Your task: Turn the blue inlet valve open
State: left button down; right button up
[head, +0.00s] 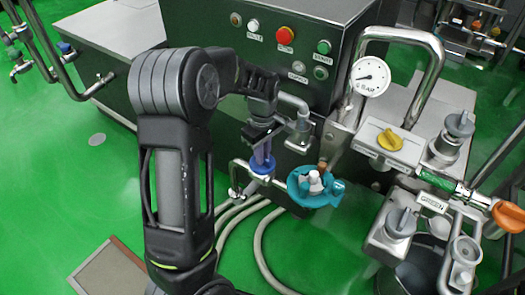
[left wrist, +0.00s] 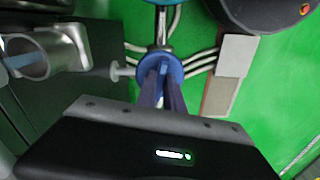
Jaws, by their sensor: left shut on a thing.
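The blue inlet valve (head: 262,168) sits on a pipe low at the front of the grey machine, near the middle of the head view. In the left wrist view its round blue body (left wrist: 176,68) shows at the fingertips. My left gripper (head: 262,157) reaches down to it from above. In the left wrist view the gripper's fingers (left wrist: 164,74) are close together and shut on the valve, covering its middle. How far the valve is turned cannot be told. My right gripper is not in view.
A teal round fitting (head: 315,187) is just right of the valve. The control box (head: 290,50) with coloured buttons stands behind. A pressure gauge (head: 370,77), yellow knob (head: 390,139) and orange knob (head: 508,218) are at right. Grey hoses (head: 262,262) run along the green floor.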

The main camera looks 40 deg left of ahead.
pick_arm(q)
jog(key=shift+n+p, duration=0.45)
jog(key=shift+n, duration=0.65)
jog(key=c, duration=1.5)
grip_release()
jog(key=shift+o, duration=0.2)
notch_tip(320, 180, up, 8)
jog(key=shift+f+p, duration=0.1)
jog(key=shift+p, duration=0.3)
